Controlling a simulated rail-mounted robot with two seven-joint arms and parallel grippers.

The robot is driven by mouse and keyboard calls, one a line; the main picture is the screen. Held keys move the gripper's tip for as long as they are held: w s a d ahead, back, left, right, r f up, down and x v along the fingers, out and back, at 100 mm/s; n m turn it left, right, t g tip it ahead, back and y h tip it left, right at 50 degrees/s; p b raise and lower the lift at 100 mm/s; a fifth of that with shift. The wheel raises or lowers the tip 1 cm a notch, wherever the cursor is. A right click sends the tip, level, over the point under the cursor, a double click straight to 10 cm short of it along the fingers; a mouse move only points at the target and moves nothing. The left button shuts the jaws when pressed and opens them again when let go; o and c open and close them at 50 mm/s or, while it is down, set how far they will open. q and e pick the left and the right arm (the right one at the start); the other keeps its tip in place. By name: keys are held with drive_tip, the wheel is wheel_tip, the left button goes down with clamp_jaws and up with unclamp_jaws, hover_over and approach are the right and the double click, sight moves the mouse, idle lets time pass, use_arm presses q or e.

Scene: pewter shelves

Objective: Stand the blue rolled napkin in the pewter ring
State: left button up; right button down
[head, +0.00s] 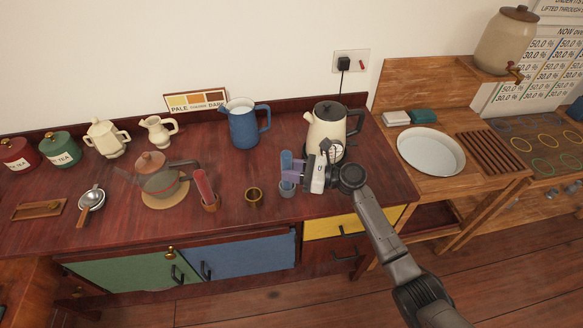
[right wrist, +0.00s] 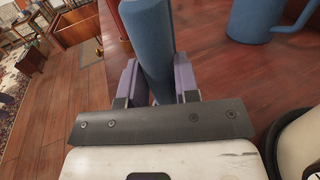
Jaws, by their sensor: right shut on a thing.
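The blue rolled napkin (head: 286,158) stands roughly upright between the fingers of my right gripper (head: 291,171). The gripper is shut on it, and in the right wrist view the blue roll (right wrist: 148,45) shows between the two purple fingers (right wrist: 154,82). The grey-blue pewter ring (head: 287,188) is on the dark red counter directly below the fingers. The napkin's lower end is hidden by the fingers and ring, so I cannot tell whether it is inside the ring. My left gripper is not in view.
A brass ring (head: 254,195) stands left of the pewter ring. A red napkin (head: 204,184) stands in a wooden ring (head: 211,204) farther left. A blue jug (head: 243,126) and a cream kettle (head: 327,125) stand behind. The counter's front edge is close.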

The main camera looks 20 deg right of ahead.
drive_tip(key=c, duration=0.8)
unclamp_jaws()
drive_tip(key=shift+d, duration=0.1)
drive_tip(key=v, duration=1.2)
drive_tip(key=shift+f, duration=0.15)
drive_tip(key=shift+v, duration=0.8)
drive_tip(key=shift+s, duration=0.1)
